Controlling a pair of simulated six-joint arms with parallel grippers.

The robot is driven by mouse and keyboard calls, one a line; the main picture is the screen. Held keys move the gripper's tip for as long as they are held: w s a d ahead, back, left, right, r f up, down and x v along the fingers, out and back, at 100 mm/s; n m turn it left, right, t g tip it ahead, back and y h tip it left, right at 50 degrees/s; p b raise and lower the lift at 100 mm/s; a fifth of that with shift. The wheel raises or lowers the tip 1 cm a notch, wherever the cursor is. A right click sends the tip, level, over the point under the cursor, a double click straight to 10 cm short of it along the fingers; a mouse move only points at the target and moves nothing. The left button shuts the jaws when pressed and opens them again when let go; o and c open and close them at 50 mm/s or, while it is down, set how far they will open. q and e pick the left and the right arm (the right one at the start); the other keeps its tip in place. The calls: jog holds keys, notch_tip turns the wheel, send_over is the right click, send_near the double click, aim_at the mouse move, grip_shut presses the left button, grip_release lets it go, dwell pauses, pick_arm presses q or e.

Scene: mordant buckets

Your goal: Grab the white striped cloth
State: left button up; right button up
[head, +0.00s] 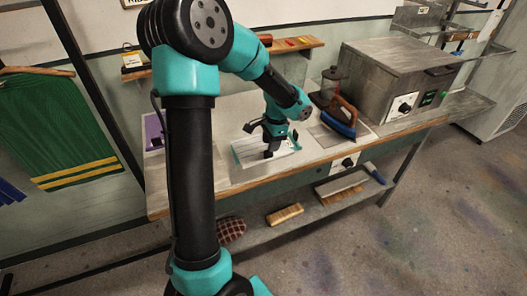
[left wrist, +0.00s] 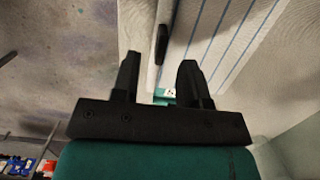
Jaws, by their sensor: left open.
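The white striped cloth (head: 246,153) lies flat on the workbench (head: 240,183), left of the iron, with a teal patch at its right end. In the left wrist view, the cloth (left wrist: 236,38) fills the upper right with its blue-grey stripes. My left gripper (head: 271,148) is over the cloth and hides part of it. My right gripper is not in view.
An iron (head: 338,119) and a dark-topped jar (head: 333,86) stand right of the cloth. A metal box (head: 385,80) sits farther right. A green garment (head: 55,125) hangs at left. A brush (head: 285,214) lies on the lower shelf.

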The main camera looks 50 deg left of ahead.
pick_arm(q)
jog(key=f, duration=0.4)
jog(key=shift+s+a+f, duration=0.2)
jog(key=shift+s, duration=0.15)
grip_shut()
